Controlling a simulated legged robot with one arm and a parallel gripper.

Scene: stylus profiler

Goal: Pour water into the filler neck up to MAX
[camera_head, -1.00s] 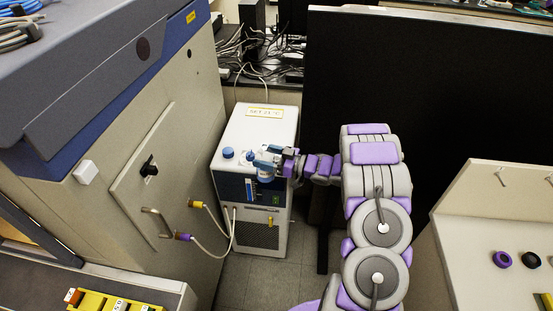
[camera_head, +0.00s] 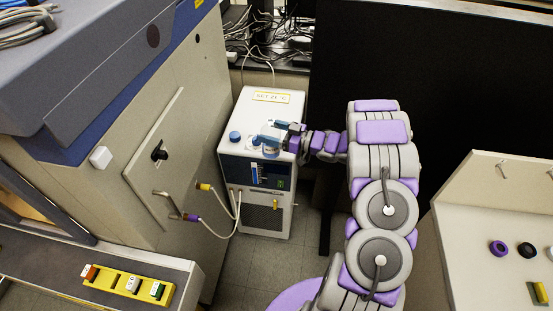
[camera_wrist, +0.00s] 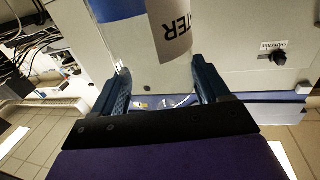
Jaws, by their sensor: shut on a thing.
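The white chiller box (camera_head: 262,105) stands on the floor left of my arm, with a round blue cap (camera_head: 234,136) on its top. A narrow level gauge (camera_head: 254,175) shows on its dark blue front panel; its marks are too small to read. My gripper (camera_head: 276,138) is over the box's front top edge. In the head view the gripper and bottle cover the filler neck area, so I cannot tell the neck or any water flow.
A big beige cabinet (camera_head: 115,185) with a handle stands close on the left. Two hoses (camera_head: 225,228) run from it to the chiller. A black partition (camera_head: 450,90) is behind my arm.

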